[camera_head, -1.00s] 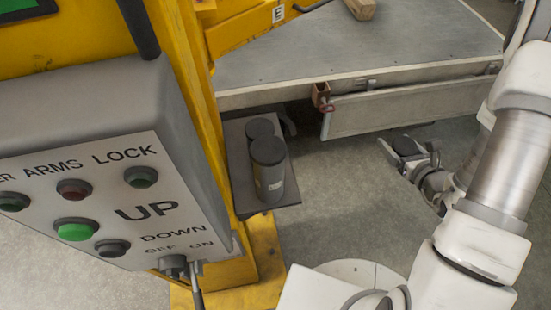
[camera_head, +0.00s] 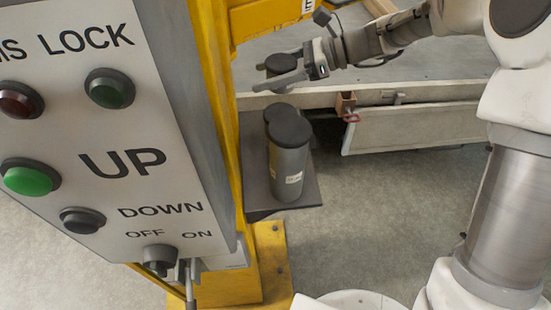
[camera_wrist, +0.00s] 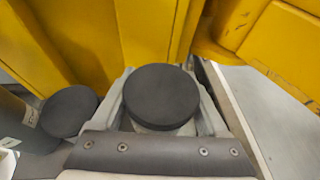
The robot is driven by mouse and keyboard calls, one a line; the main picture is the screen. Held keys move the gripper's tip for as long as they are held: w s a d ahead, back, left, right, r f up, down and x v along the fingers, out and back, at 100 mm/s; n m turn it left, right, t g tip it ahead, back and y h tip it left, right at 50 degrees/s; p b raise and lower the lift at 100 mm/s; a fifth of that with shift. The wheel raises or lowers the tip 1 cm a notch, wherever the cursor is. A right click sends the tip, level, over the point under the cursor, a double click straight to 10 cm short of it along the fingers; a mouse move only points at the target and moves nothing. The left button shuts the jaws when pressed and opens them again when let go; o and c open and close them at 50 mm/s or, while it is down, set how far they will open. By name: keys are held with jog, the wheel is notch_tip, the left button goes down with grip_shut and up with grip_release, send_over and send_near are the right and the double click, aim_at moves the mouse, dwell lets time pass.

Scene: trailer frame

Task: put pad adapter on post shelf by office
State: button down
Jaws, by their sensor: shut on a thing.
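The pad adapter, a round piece with a black top (camera_wrist: 161,97), sits between the fingers of my gripper in the wrist view. In the head view my gripper (camera_head: 284,72) is shut on it, raised beyond and above the post shelf (camera_head: 256,200). The shelf is a small dark plate fixed to the yellow post. Two grey cylinders with black caps stand on the shelf. The nearer one (camera_head: 289,160) hides much of the other (camera_head: 280,112). In the wrist view a black-capped cylinder (camera_wrist: 69,111) shows to the left of my gripper.
A grey control box with buttons (camera_head: 100,150) fills the left of the head view. The yellow post (camera_head: 216,110) and a yellow lift arm (camera_head: 262,18) stand close to my gripper. A trailer bed edge (camera_head: 420,95) lies behind. The shelf's front right corner is bare.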

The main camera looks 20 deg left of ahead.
aim_at(262, 120)
jog(key=shift+n+g, duration=0.3)
jog(key=shift+g, duration=0.1)
jog(key=f, duration=0.3)
jog(key=a+f+b, duration=0.1)
jog(key=f, duration=0.2)
jog(key=s+f, duration=0.1)
jog(key=f, duration=0.2)
jog(key=shift+a+f+b, duration=0.1)
jog(key=shift+a+b, duration=0.05)
jog(key=shift+b, duration=0.2)
jog(key=shift+f, duration=0.15)
grip_release()
